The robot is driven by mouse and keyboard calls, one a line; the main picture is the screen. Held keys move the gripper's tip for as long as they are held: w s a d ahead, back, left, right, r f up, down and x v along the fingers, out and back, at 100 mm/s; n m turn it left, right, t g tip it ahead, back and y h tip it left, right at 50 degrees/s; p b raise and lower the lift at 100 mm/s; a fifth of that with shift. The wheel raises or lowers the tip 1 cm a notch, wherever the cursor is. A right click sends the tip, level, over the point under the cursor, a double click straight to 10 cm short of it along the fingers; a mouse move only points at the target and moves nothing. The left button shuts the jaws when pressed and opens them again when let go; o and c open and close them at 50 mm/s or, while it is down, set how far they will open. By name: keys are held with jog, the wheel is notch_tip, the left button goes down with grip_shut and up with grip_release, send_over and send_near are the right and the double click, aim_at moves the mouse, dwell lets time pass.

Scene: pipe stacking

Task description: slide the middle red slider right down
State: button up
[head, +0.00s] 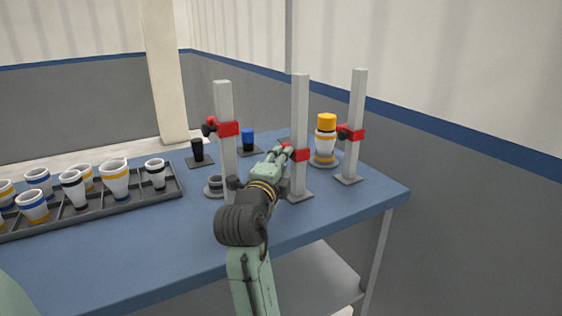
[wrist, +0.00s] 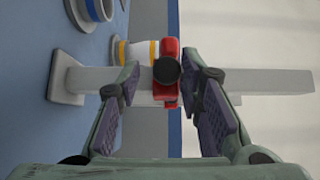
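The middle red slider (head: 300,154) sits a little below halfway up the grey middle post (head: 300,110), whose square base (head: 299,196) rests on the blue table. My gripper (head: 284,152) is beside this slider, on its left. In the wrist view the red slider (wrist: 166,97) with its round black knob (wrist: 167,70) lies between the two fingers of my gripper (wrist: 166,88). The fingers are apart, with a gap on each side. The post (wrist: 255,82) runs across the wrist view, with its base (wrist: 66,78) at the left.
Left post (head: 224,105) and right post (head: 358,100) carry red sliders too. A yellow-topped cup stack (head: 325,140) stands between the middle and right posts. A blue piece (head: 248,138) and black piece (head: 197,149) stand behind. A cup rack (head: 130,203) fills the table's left.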

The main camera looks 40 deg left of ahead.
jog(key=shift+o, duration=0.8)
jog(key=shift+r, duration=0.1)
jog(key=v, duration=1.2)
jog(key=shift+a, duration=0.15)
